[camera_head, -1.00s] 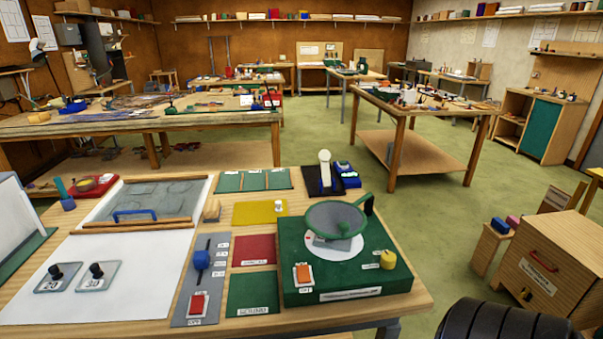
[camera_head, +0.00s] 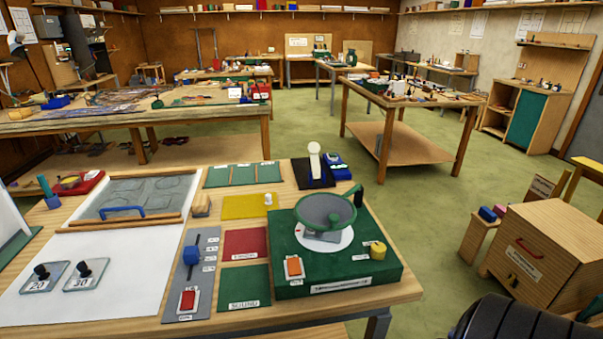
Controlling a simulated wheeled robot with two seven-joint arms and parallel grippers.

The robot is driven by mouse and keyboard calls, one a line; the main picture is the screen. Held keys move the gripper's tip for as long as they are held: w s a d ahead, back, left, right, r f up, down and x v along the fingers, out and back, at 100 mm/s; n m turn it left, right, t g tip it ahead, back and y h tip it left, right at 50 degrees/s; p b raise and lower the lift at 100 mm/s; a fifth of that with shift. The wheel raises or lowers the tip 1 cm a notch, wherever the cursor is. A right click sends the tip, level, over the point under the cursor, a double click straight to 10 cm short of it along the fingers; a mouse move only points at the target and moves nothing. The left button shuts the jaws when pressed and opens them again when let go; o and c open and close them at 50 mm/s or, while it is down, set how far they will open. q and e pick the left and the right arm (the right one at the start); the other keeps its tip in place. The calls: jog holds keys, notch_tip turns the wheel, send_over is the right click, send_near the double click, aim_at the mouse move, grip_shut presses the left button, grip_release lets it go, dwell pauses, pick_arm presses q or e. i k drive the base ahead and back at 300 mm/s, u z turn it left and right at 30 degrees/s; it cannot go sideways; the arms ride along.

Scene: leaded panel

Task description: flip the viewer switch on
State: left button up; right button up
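Two rocker switches show on the front workbench. A red one (camera_head: 188,300) in a pale frame sits at the near end of a grey strip (camera_head: 183,278), below a blue slider knob (camera_head: 191,255). An orange-red one (camera_head: 294,267) sits on the front left of a green box (camera_head: 290,245). The box carries a round grey dish with a green rim (camera_head: 325,210) and a yellow knob (camera_head: 378,250). The small labels are too blurred to tell which switch is the viewer's, or whether either is on. Neither of my grippers is in view.
Left of the strip lies a white panel (camera_head: 120,245) with two black-knobbed glass plates and a wood-framed tray with a blue handle (camera_head: 122,211). Colored mats lie between strip and box. A wooden cabinet (camera_head: 545,255) stands at right.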

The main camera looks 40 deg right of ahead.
aim_at(294, 268)
jog(key=z, duration=1.45)
